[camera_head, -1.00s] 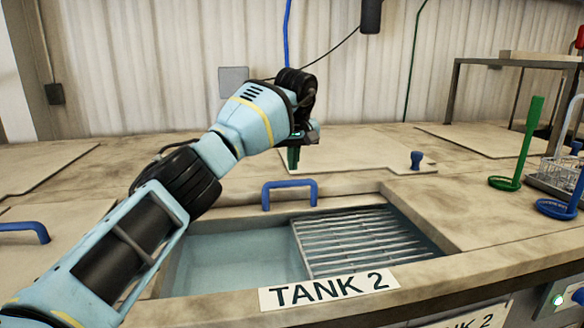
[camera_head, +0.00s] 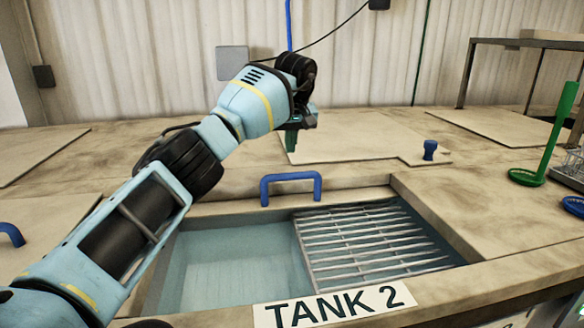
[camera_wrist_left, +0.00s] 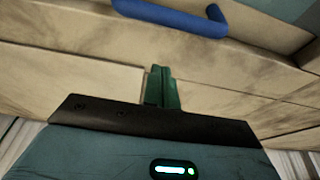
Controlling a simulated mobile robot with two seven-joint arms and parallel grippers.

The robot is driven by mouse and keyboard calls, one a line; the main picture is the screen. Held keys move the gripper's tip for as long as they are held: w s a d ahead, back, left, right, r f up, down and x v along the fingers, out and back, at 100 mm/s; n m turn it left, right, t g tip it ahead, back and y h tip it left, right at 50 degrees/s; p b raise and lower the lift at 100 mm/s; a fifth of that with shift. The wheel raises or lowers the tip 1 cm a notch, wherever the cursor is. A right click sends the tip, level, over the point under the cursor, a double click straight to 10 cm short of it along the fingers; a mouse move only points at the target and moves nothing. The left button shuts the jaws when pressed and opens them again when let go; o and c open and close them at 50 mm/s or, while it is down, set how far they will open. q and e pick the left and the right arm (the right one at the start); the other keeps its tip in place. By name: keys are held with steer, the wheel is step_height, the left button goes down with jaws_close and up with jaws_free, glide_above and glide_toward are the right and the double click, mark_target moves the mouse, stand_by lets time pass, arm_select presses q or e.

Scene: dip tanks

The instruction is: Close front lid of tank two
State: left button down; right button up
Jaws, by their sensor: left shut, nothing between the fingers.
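Tank two's front opening (camera_head: 225,262) is uncovered, with pale blue liquid on the left and a slatted metal rack (camera_head: 370,240) on the right. A white TANK 2 label (camera_head: 335,305) is on its front rim. A blue handle (camera_head: 290,178) stands at the back edge of the opening, on a narrow visible strip of the front lid (camera_head: 235,208); the rest of the lid cannot be made out. My left gripper (camera_head: 291,142) is shut and empty, behind and above the handle, apart from it. The wrist view shows its green fingers (camera_wrist_left: 161,85) together and the handle (camera_wrist_left: 175,18) at the top.
A flat rear cover (camera_head: 345,140) lies behind the handle, with a small blue knob (camera_head: 430,149) at its right corner. A green ring-based stand (camera_head: 545,140) and a wire basket (camera_head: 570,170) are at the right.

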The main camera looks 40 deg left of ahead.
arm_select(q)
steer(key=x, duration=0.6)
steer(key=shift+w+a+f, duration=0.1)
steer(key=shift+f, duration=0.3)
steer(key=shift+s+d+r+p, duration=0.25)
steer(key=shift+s+d+p, duration=0.05)
steer(key=shift+d+p, duration=0.15)
steer(key=shift+s+d+r+p, duration=0.2)
steer(key=shift+s+d+p, duration=0.2)
steer(key=shift+s+d, duration=0.3)
steer(key=shift+d, duration=0.05)
steer(key=shift+s+d+f, duration=0.15)
steer(key=shift+s+d, duration=0.05)
steer(key=shift+d, duration=0.05)
arm_select(e)
steer(key=w+r, duration=0.2)
steer(key=r, duration=0.1)
steer(key=shift+w+t, duration=0.15)
steer(key=shift+t, duration=0.25)
arm_select(q)
steer(key=shift+f, duration=0.1)
arm_select(e)
steer(key=shift+d, duration=0.1)
